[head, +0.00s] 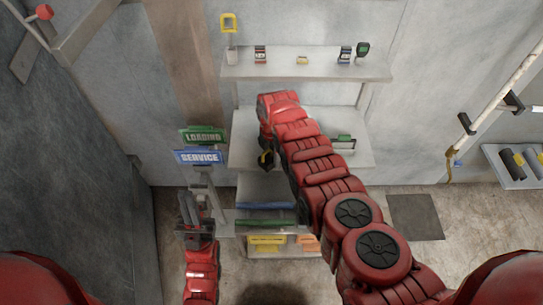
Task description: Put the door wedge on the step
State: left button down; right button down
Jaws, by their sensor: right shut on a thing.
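My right arm reaches up and left across the shelving. My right gripper (266,152) is at the left part of the middle shelf (242,152), pointing down. It is shut on a small dark thing with a yellow part (265,163), which looks like the door wedge; the gripper hides part of it. Below it is a grey stepped surface (262,187), perhaps the step, partly hidden by my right arm. My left gripper (190,209) points up at the lower left, beside the lower shelf, with no thing visible in it. Its finger gap is unclear.
The top shelf (285,69) holds several small devices and a yellow-topped item (229,35). Green LOADING (203,136) and blue SERVICE (198,157) signs stand left. Blue and green rolls (266,207) lie low. A dark mat (415,217) lies right.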

jog(key=shift+f, duration=0.15)
jog(key=shift+c, duration=0.5)
grip_release()
